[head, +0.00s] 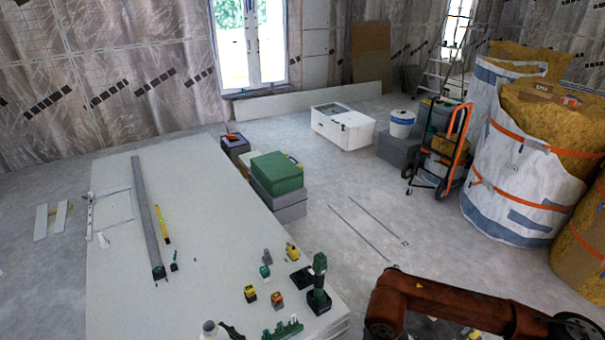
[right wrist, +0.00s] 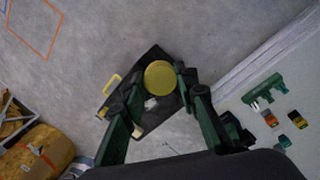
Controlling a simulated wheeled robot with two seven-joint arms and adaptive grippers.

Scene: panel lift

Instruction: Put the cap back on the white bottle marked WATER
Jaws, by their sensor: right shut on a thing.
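A white bottle (head: 210,328) stands at the bottom edge of the head view, on the near part of the white panel stack. Only its top shows, and no lettering can be read. In the right wrist view, my right gripper (right wrist: 160,80) is shut on a round yellow cap (right wrist: 160,75), held between its fingertips. The gripper is over the floor beside the panel stack, apart from the bottle. In the head view only my right arm shows, at the lower right. My left gripper is not in view.
The white panel stack (head: 203,220) carries a green drill (head: 318,285), a green rack (head: 283,329), small tape measures and a long grey straightedge (head: 147,215). A dark toolbox (right wrist: 138,90) with a yellow handle lies on the floor below my right gripper. Insulation rolls stand at right.

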